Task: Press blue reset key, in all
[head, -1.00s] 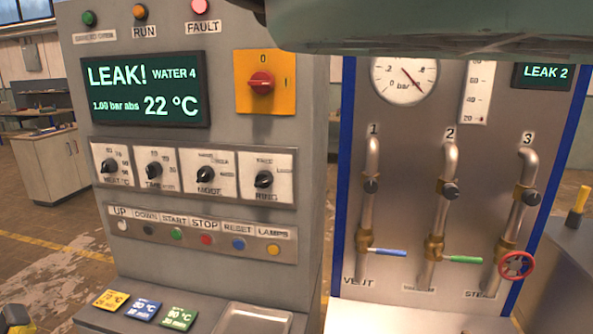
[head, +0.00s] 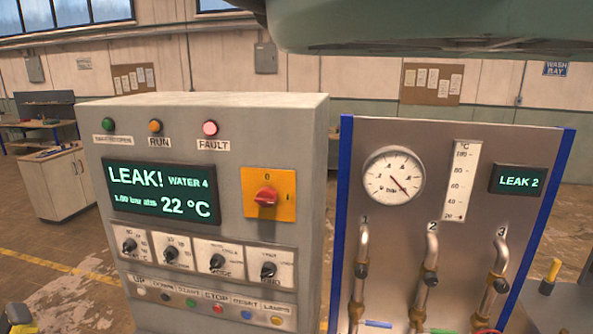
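The blue reset key (head: 246,314) is a small round button under the RESET label, low on the grey control cabinet (head: 290,140) in the head view. It sits in a row between the red STOP key (head: 217,308) and the yellow LAMPS key (head: 276,320). The display (head: 162,191) reads "LEAK! WATER 4", 1.00 bar and 22 °C. The FAULT lamp (head: 210,128) looks pinkish and bright. My gripper's fingers do not show in this view.
A red rotary switch (head: 266,197) on a yellow plate sits above the key row. Several black knobs (head: 217,262) lie between. A valve panel (head: 400,140) with a gauge, pipes and a "LEAK 2" display (head: 517,180) stands to the right.

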